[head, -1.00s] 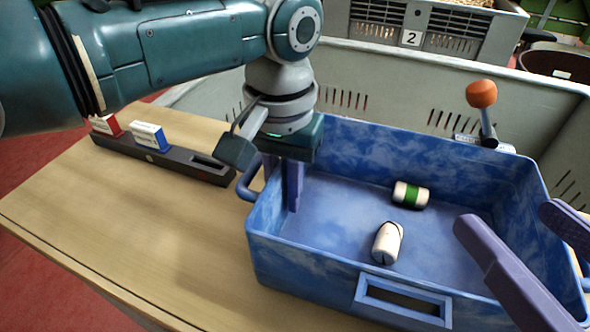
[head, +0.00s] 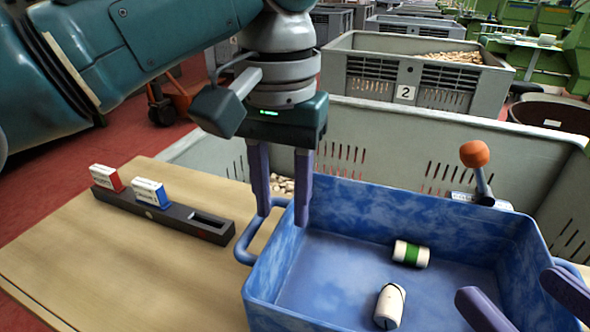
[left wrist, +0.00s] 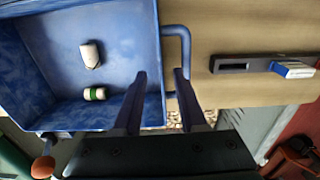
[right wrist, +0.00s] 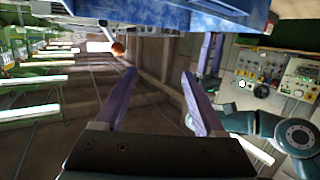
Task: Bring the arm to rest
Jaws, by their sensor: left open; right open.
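My left gripper (head: 282,215) is open and empty. It points down above the left wall of the blue crate (head: 345,197), near the crate's side handle; its fingers also show in the left wrist view (left wrist: 158,100). My right gripper (head: 520,300) shows only its finger ends at the lower right of the head view, over the crate's right part. It is open and empty in the right wrist view (right wrist: 160,95).
A dark rack (head: 165,212) with a red-and-white box (head: 106,178) and a blue-and-white box (head: 150,193) lies on the wooden table (head: 90,260). An orange ball on a lever (head: 474,154) stands behind the crate. A large grey bin (head: 375,140) is behind it.

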